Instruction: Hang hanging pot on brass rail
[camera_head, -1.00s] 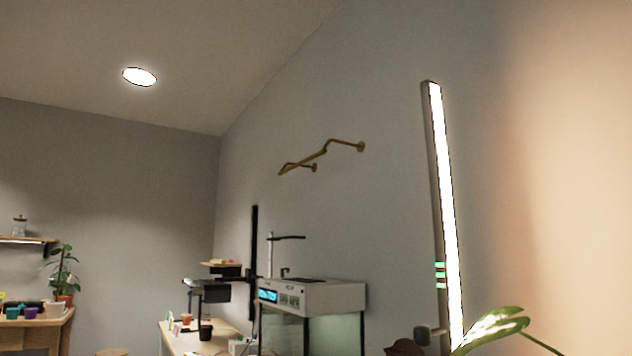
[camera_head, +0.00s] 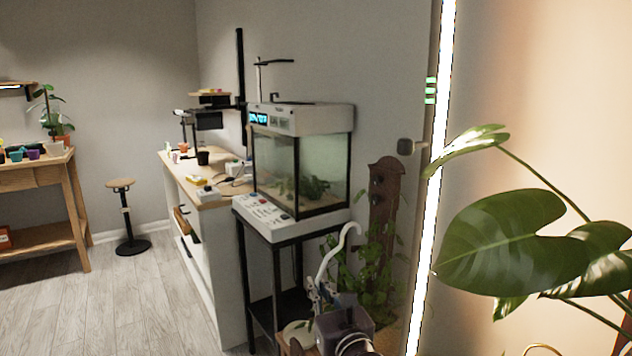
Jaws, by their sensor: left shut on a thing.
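The hanging pot shows mainly as a white curved hook (camera_head: 345,238) at the lower centre, rising above my left gripper (camera_head: 318,292). My left gripper is small in the picture and shut on the hanging pot, low in front of the tank stand. Much of the pot's body is hidden or hard to tell from the clutter around the gripper. The brass rail is out of view now. My right gripper is not in view.
A fish tank (camera_head: 300,170) stands on a black stand (camera_head: 262,268) beside a workbench (camera_head: 207,198). A bright vertical lamp (camera_head: 433,180) and a large-leaved plant (camera_head: 515,240) fill the right.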

